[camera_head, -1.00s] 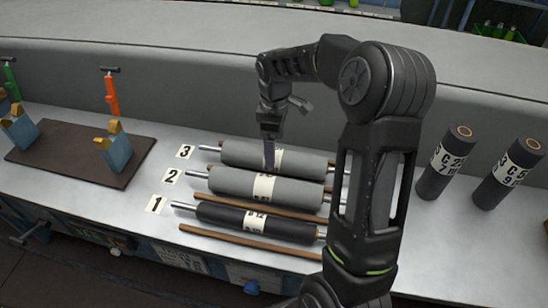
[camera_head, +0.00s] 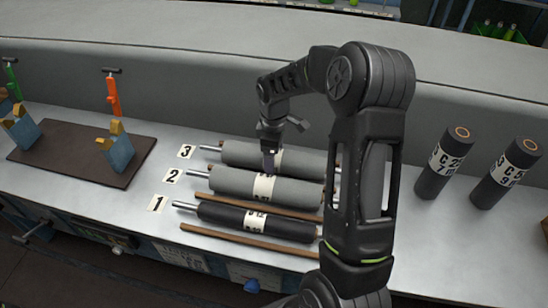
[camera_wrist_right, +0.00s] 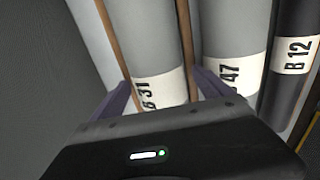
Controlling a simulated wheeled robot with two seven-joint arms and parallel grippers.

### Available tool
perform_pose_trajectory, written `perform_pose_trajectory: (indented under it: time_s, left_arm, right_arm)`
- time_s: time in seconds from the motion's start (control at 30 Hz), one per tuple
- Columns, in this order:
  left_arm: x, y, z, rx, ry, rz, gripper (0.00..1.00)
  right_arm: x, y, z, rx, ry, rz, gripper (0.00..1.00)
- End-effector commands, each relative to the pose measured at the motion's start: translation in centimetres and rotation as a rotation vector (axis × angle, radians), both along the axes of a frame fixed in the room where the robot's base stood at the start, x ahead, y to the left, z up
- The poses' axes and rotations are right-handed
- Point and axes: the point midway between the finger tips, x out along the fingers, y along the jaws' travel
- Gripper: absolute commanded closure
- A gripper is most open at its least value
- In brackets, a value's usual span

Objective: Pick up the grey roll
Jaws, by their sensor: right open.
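A grey roll (camera_head: 307,162) lies in the far row beside the card marked 3. A second grey roll (camera_head: 235,182) lies in row 2, and a black roll (camera_head: 224,214) in row 1. In the right wrist view the far grey roll (camera_wrist_right: 149,40) has a label reading G 31, the second (camera_wrist_right: 228,35) one ending in 47, and the black one (camera_wrist_right: 297,22) B 12. My right gripper (camera_head: 268,160) is open above the far roll; its fingers (camera_wrist_right: 163,92) sit either side of that roll's label. I cannot tell how deep they reach. My left gripper is out of view.
Brown wooden strips (camera_head: 250,248) lie between and in front of the rolls. Two dark upright rolls (camera_head: 445,165) stand at the right. A brown mat (camera_head: 75,158) with blue blocks (camera_head: 117,152) lies at the left. A grey wall (camera_head: 200,85) runs behind.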

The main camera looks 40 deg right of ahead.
Motion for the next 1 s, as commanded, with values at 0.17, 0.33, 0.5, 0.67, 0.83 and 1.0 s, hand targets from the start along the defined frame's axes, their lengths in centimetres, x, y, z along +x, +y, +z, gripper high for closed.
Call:
perform_pose_trajectory:
  time_s: [0.17,0.33,0.5,0.67,0.83,1.0]
  left_arm:
    - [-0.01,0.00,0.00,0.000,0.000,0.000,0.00]
    - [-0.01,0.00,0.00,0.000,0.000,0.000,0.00]
    - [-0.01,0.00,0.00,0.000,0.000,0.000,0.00]
    - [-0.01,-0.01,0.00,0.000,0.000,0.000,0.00]
    - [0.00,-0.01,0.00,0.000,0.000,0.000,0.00]
    - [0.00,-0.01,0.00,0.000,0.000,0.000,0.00]
  right_arm:
    - [0.01,0.00,0.03,0.000,0.000,0.000,0.11]
    - [0.01,0.01,0.04,0.000,0.000,0.000,0.13]
    - [0.02,0.01,0.05,0.000,0.000,0.000,0.27]
    - [0.02,0.01,0.05,0.000,0.000,0.000,0.40]
    - [0.02,0.00,0.05,0.000,0.000,0.000,0.54]
    - [0.02,0.00,0.05,0.000,0.000,0.000,0.68]
